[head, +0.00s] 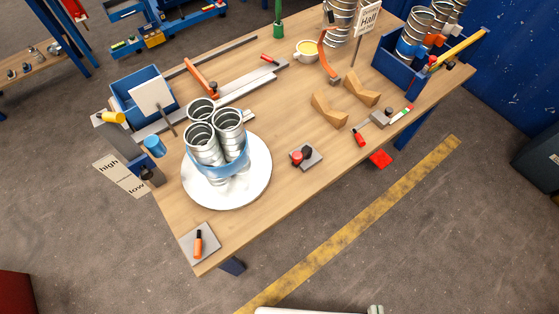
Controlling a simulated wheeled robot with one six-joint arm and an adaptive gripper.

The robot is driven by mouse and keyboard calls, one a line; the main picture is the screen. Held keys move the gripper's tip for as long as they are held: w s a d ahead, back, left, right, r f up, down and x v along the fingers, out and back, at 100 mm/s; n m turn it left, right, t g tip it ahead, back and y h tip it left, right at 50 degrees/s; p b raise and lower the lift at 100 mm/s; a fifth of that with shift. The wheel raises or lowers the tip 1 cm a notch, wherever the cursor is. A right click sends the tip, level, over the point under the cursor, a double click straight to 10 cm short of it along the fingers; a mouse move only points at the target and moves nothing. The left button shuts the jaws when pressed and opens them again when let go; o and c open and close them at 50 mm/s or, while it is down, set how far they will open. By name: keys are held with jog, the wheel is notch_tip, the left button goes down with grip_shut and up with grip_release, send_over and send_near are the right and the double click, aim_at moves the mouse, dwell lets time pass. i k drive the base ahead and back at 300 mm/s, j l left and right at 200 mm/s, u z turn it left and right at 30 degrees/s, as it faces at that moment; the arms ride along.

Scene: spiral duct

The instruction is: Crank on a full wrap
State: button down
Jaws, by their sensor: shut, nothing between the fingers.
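A round white turntable (255,190) stands on the near left part of the wooden bench. Three grey spiral ducts (202,145) stand upright on it in a tight cluster. A blue band of film (228,168) goes around their lower part on the side that I see; the far side is hidden. A blue roll (154,146) stands left of the turntable beside a dark post. A grey plate with a red and a black knob (300,157) lies right of the turntable. White parts of my arm show at the bottom edge; I cannot make out my gripper there.
A sign reads high and low (122,174) at the bench's left.

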aim_at(298, 157)
jog(key=k+j, duration=0.7)
jog(key=k, duration=0.1)
